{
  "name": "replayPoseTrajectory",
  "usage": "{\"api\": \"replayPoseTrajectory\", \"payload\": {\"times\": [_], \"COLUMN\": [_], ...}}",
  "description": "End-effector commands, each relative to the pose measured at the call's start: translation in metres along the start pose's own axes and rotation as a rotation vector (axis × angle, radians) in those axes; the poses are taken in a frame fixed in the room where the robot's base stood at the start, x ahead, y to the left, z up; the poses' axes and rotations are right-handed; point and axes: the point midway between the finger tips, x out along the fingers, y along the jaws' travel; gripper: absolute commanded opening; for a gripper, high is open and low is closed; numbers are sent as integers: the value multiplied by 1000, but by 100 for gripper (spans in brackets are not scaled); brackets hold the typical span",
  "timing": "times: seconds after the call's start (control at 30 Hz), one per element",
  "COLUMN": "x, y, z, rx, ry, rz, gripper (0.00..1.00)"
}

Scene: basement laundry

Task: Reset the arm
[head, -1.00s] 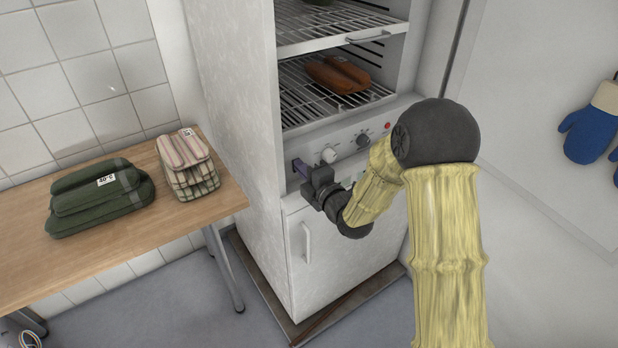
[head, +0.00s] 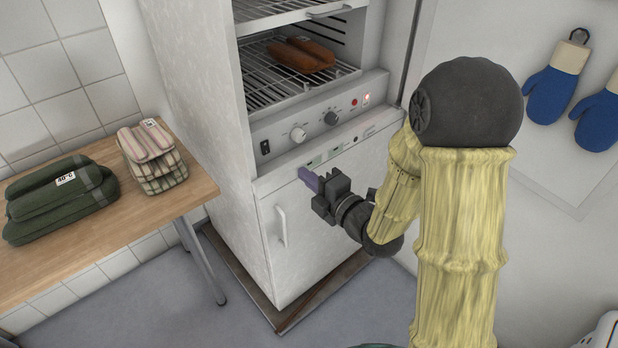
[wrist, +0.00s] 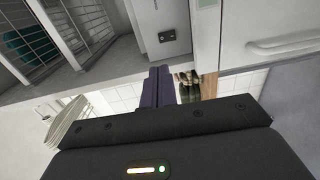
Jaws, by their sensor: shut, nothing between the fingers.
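My gripper (head: 312,180) is shut and empty, in front of the white cabinet's lower panel, just below its control strip. Its purple fingers lie together in the wrist view (wrist: 160,85). From the head view I cannot tell whether the fingertips touch the cabinet (head: 310,230). The arm is bent, with its elbow at the right of the head view. The switch also shows in the wrist view (wrist: 167,36).
A brown item (head: 300,54) lies on the cabinet's wire rack. A wooden table (head: 190,190) at left bears green folded bundles (head: 60,200) and a striped bundle (head: 152,158). Blue mitts (head: 551,95) hang on the right wall. Floor shows between table and cabinet.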

Motion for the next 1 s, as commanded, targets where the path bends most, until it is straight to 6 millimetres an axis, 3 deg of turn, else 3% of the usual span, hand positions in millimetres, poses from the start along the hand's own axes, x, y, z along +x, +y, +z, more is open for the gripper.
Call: {"api": "replayPoseTrajectory", "payload": {"times": [0.57, 0.77, 1.0], "x": [-2, -15, -56], "y": [-3, -21, -47], "z": [7, 34, 68], "rx": [33, 224, 589], "ry": [-27, -169, -465], "rz": [-35, -199, -397], "gripper": [0, 0, 0]}}
